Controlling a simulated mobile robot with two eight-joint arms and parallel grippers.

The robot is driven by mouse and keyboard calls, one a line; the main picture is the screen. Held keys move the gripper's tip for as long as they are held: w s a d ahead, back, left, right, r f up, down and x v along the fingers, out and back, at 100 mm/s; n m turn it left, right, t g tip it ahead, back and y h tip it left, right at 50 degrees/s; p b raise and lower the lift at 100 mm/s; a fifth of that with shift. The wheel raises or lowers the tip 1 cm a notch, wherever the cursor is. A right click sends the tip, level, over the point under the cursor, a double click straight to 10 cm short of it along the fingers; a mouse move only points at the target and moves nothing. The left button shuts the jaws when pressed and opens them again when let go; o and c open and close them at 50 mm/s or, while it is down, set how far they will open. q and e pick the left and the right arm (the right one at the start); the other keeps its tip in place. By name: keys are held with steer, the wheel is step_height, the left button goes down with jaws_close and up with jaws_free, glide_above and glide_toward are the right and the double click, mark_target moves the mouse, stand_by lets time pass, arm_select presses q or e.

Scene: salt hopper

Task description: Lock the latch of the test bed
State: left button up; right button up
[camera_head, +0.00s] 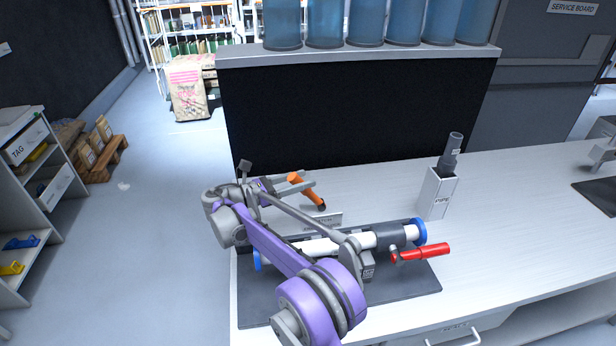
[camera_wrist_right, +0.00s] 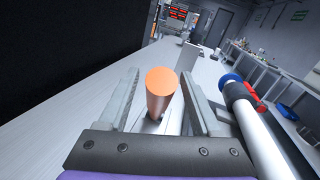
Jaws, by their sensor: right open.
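The test bed holds a white pipe (camera_head: 320,246) with blue end rings on a dark mat (camera_head: 410,282). A red lever handle (camera_head: 425,251) sticks out to the right from the pipe's front. My right gripper (camera_head: 316,190) is open around the orange handle. In the right wrist view the handle's round orange end (camera_wrist_right: 161,82) shows between the two fingers, with a visible gap on each side. My left gripper is out of view.
A white box (camera_head: 437,194) with a grey tool in it stands behind the pipe's right end. A black panel (camera_head: 350,110) with blue containers (camera_head: 325,22) above it closes off the back. The bench (camera_head: 530,220) is clear to the right.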

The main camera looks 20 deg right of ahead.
steer(key=shift+d, duration=1.15)
jaws_close()
stand_by(0.6)
